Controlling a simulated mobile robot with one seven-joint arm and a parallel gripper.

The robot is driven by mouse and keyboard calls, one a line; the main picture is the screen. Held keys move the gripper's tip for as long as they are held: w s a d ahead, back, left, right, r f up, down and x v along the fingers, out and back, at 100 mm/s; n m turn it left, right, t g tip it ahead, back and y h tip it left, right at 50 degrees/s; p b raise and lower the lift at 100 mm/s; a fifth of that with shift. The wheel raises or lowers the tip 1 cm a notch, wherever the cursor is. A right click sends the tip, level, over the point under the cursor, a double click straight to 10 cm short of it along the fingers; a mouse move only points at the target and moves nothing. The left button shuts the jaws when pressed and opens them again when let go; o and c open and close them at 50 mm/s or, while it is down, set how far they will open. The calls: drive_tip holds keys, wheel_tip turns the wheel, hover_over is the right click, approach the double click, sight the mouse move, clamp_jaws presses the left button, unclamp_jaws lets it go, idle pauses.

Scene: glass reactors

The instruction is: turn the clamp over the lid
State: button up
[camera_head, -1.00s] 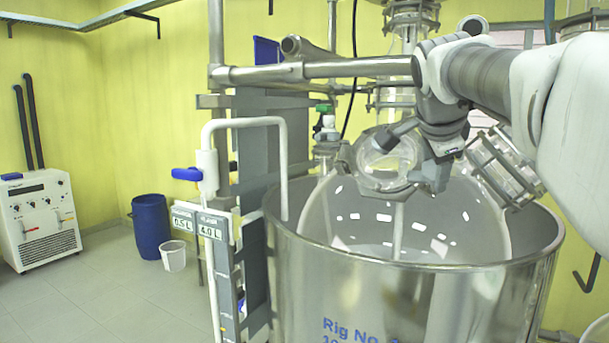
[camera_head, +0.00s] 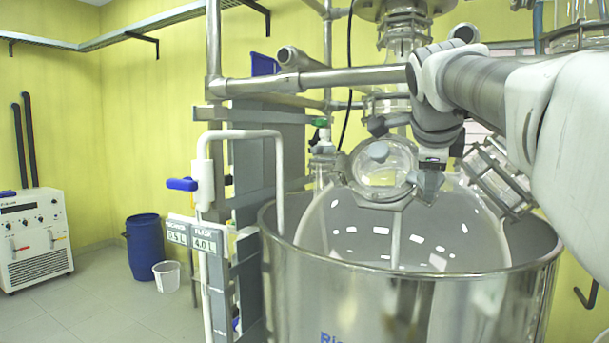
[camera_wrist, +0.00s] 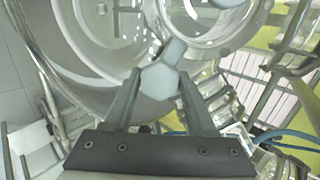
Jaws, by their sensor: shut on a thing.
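The round glass lid (camera_head: 398,160) closes a port on the large glass reactor (camera_head: 430,225). It also shows at the top of the wrist view (camera_wrist: 240,32). The clamp (camera_wrist: 160,80) is a pale grey, six-sided knob with a short arm reaching up to the lid's rim. My gripper (camera_wrist: 161,85) is shut on this knob, with a finger on each side. In the head view my gripper (camera_head: 430,180) is at the right edge of the lid. There the fingers and clamp overlap, so I cannot separate them clearly.
The reactor sits inside a wide steel vessel (camera_head: 400,300). A horizontal steel pipe (camera_head: 330,78) crosses behind the lid. Another glass port (camera_head: 495,175) is to the right, under my arm. A white pipe with a blue-handled valve (camera_head: 183,184) stands at the left.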

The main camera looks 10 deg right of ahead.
drive_tip(key=o, duration=1.4)
drive_tip(key=shift+d, duration=0.1)
